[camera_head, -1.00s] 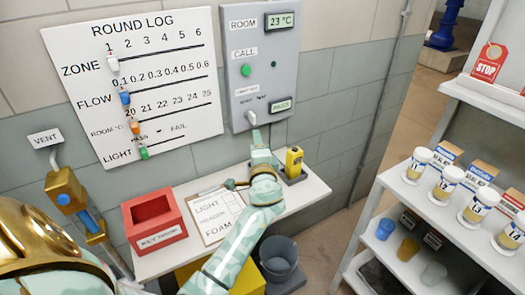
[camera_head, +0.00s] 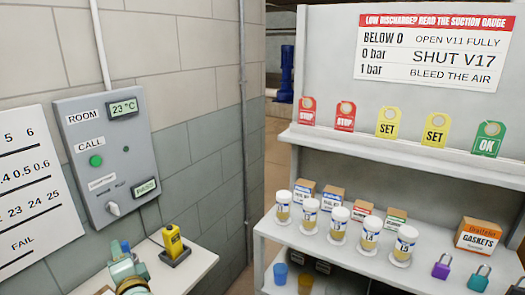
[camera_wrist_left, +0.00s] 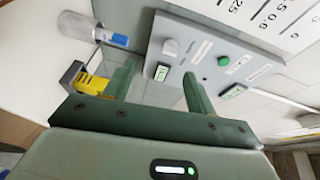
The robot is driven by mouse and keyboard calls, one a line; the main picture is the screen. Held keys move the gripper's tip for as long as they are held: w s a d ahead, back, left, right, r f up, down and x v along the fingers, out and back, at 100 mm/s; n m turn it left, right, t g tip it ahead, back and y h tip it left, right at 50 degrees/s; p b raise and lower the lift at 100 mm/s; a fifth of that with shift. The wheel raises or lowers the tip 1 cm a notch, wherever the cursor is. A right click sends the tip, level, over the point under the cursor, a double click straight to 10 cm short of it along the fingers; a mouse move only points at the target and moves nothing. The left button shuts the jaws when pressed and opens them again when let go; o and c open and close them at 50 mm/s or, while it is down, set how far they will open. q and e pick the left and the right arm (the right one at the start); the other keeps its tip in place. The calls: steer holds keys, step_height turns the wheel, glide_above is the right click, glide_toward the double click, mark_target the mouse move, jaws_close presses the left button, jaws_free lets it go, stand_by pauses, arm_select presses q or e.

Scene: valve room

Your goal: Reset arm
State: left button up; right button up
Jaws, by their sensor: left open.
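My left gripper (camera_head: 124,260) is low at the left of the head view, above the white table and below the grey control panel (camera_head: 108,155). In the left wrist view my left gripper (camera_wrist_left: 160,72) has its two green fingers apart with nothing held between them. My right gripper is in neither view.
A yellow handheld device (camera_head: 172,240) stands in a dark holder on the table (camera_head: 195,262). The shelf unit (camera_head: 385,160) at right holds several white-lided jars, boxes, tags and padlocks.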

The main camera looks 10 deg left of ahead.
arm_select(q)
steer(key=s+d+f+g+h, duration=0.2)
steer(key=s+d+f, duration=0.1)
steer(key=s, duration=0.5)
steer(key=s+d+f+n+g+h, duration=0.1)
steer(key=s+d+f+g+h, duration=0.15)
steer(key=s, duration=0.65)
steer(key=s+d+f+g+h, duration=0.1)
steer(key=s+d+f+h, duration=0.25)
steer(key=s, duration=0.45)
steer(key=s+d+f+g+h, duration=0.1)
steer(key=s+d+f, duration=0.1)
steer(key=f, duration=0.6)
steer(key=s+d+f+g+h, duration=0.1)
steer(key=s+d+f, duration=0.1)
steer(key=f, duration=0.6)
steer(key=s+d+f+g, duration=0.1)
steer(key=s+d+f, duration=0.1)
steer(key=f, duration=0.7)
steer(key=s+f+n+g+h, duration=0.1)
steer(key=s+f, duration=0.6)
steer(key=s, duration=0.3)
steer(key=s+f+n+g+h, duration=0.1)
steer(key=s+f+n+g, duration=0.1)
steer(key=s+f, duration=0.6)
steer(key=shift+s+a+f+n, duration=0.25)
steer(key=shift+s+n, duration=0.05)
steer(key=shift+s, duration=0.75)
